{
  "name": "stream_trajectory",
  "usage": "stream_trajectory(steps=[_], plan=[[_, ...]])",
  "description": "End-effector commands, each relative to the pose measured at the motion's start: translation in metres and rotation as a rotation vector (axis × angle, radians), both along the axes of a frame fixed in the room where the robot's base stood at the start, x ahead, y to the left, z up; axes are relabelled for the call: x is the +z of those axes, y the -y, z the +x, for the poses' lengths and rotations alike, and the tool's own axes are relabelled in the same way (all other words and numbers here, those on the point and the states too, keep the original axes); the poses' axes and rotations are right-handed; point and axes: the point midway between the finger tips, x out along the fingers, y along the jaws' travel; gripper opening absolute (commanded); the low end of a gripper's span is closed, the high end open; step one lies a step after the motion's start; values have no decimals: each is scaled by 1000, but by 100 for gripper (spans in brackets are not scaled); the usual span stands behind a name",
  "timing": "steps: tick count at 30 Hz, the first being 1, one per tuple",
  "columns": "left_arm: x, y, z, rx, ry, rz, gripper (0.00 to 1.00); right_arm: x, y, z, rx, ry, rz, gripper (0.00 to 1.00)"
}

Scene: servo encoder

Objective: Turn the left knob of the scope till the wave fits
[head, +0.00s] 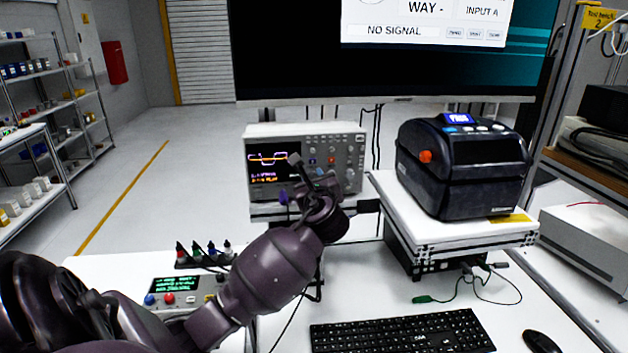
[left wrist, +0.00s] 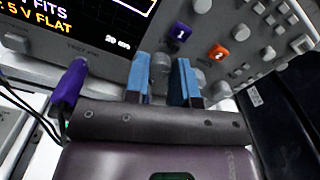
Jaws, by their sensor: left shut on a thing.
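The scope (head: 347,172) stands on a stand at the back of the bench, with a purple trace and an orange line on its lit screen (head: 268,157). My left gripper (head: 313,172) is at the lower middle of its front panel. In the left wrist view, its two blue fingers (left wrist: 161,82) are shut on a grey knob (left wrist: 161,64) on the panel. The screen's corner (left wrist: 98,22) reads "FITS" and "5 V FLAT", cut off at the left. A purple "1" button (left wrist: 180,32) and an orange "2" button (left wrist: 218,51) are right of the knob. My right gripper is out of view.
A black label printer (head: 462,165) stands on a white platform right of the scope. A purple plug (left wrist: 68,86) is just left of my fingers. A keyboard (head: 403,332) and mouse (head: 541,342) lie in front. A monitor (head: 400,72) hangs above, showing "NO SIGNAL".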

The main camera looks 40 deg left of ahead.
Motion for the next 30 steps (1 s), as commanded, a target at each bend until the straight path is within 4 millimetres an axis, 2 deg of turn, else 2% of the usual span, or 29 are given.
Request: stream_trajectory(steps=[13, 14, 16, 25, 30], plan=[[-1, 0, 0, 0, 10, -10, 0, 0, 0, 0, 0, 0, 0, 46], [-1, 0, 0, 0, 10, -10, 25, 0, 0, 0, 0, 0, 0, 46], [-1, 0, 0, 0, 10, -10, 35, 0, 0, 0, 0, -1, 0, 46], [-1, 1, -1, 0, 10, -9, 35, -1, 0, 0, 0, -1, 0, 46], [-1, 13, -10, -2, 10, -10, 35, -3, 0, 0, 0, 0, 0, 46]])
